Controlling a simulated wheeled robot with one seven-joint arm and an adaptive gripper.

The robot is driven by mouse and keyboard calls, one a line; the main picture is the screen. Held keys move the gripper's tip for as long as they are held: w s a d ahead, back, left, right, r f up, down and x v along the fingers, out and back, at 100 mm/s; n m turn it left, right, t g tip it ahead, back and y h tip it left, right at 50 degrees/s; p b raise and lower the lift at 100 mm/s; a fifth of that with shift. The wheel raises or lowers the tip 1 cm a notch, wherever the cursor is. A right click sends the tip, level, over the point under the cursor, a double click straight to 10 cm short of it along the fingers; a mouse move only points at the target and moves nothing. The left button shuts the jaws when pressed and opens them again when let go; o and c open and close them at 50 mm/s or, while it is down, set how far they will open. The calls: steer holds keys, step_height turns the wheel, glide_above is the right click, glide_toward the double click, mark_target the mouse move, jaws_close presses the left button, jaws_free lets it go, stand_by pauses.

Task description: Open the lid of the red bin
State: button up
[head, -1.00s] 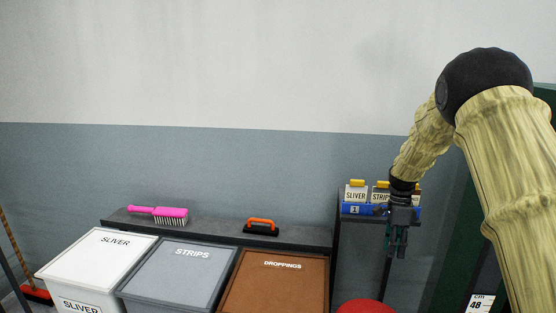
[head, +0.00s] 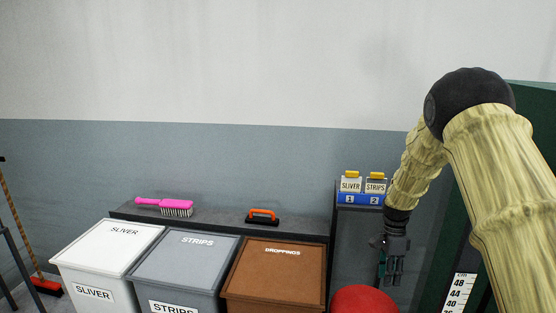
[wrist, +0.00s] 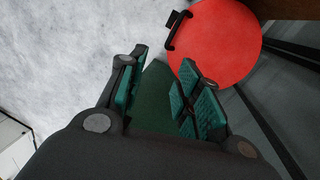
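The red bin (head: 365,300) stands at the bottom right of the head view, cut by the frame's lower edge. In the wrist view its round red lid (wrist: 222,45) lies flat and looks closed. A black handle (wrist: 176,30) sticks out at the lid's left edge. My gripper (head: 392,272) hangs fingers-down just to the right of the bin in the head view. In the wrist view my gripper (wrist: 165,62) has its teal-padded fingers spread with nothing between them. The fingertips lie near the lid's lower-left edge in that picture; contact cannot be told.
White (head: 108,250), grey (head: 185,270) and brown (head: 275,270) lidded bins stand in a row to the left. A dark ledge behind them holds a pink brush (head: 165,206) and an orange-handled tool (head: 263,216). A dark cabinet (head: 345,235) with labelled cards stands behind the red bin.

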steer(key=s+a+f+n+t, duration=0.1)
steer(key=s+a+f+n, duration=0.25)
steer(key=s+f, duration=0.8)
steer(key=s+a+f+n, duration=0.2)
steer(key=s+f+n, duration=0.3)
steer(key=s+f, duration=0.65)
steer(key=s+a+f+n, duration=0.1)
steer(key=s+a+n, duration=0.1)
steer(key=s, duration=0.6)
steer(key=s+a+f+n+t, duration=0.1)
steer(key=s+n, duration=0.3)
steer(key=s, duration=0.4)
steer(key=s+a+f+n, duration=0.2)
steer(key=s+a+n, duration=0.1)
steer(key=s, duration=0.6)
steer(key=shift+a+f, duration=0.15)
steer(key=shift+a, duration=0.2)
steer(key=shift+a, duration=0.1)
